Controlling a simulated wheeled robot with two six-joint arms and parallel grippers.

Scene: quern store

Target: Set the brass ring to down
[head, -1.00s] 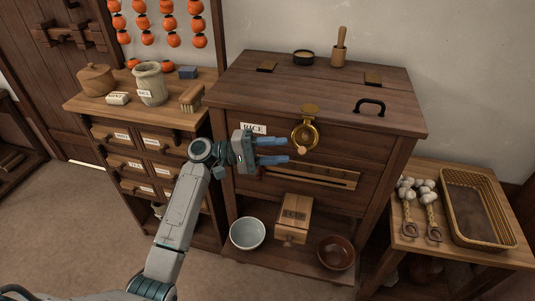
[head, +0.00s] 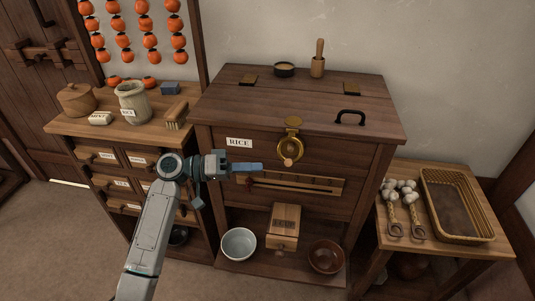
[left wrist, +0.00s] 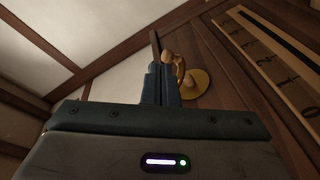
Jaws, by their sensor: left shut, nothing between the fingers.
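The brass ring (head: 280,150) hangs below a brass plate (head: 293,122) at the front edge of the rice chest's lid. It lies against the chest front, with a small wooden peg (head: 288,162) at its lower part. My left gripper (head: 260,167) is shut and empty, its fingers pointing right, just left of and slightly below the ring. In the left wrist view the shut fingers (left wrist: 163,85) show with a round brass piece (left wrist: 200,84) and a wooden knob beyond them; I cannot tell whether they touch. My right gripper is out of view.
The rice chest (head: 340,108) has a black handle (head: 350,117) on its lid and a slotted scale (head: 320,186) on its front. Bowls and a wooden box (head: 284,224) stand on its lower shelf. A small drawer cabinet is left; a garlic table with a basket (head: 450,238) is right.

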